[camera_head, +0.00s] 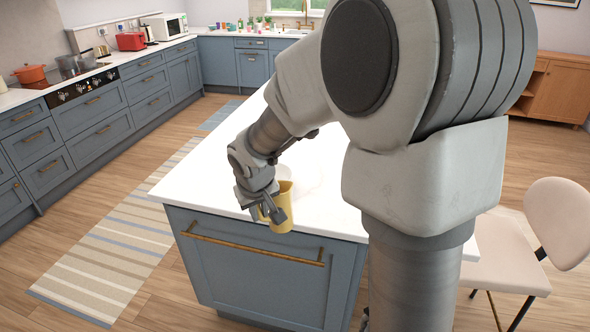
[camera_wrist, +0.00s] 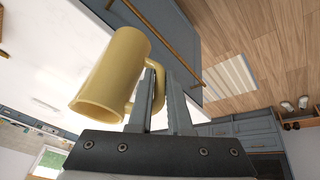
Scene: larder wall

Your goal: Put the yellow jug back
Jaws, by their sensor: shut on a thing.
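The yellow jug (camera_head: 284,212) is upright at the front edge of the white island top, with its mouth upward. In the wrist view the jug (camera_wrist: 115,75) lies to the left of the fingers, its open mouth toward the lower left. My gripper (camera_head: 268,208) is shut on the jug at its handle side. In the wrist view the fingers (camera_wrist: 164,88) meet the handle, and the left finger hides part of it. I cannot tell whether the jug's base touches the worktop or hangs just clear of it.
The white island top (camera_head: 197,163) has free room left of the jug. Its blue front has a brass handle (camera_head: 250,250). A pale round thing, partly hidden, is behind the jug. A chair (camera_head: 505,262) stands at right. A red toaster (camera_head: 131,41) and orange pot (camera_head: 31,75) are on the far counter.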

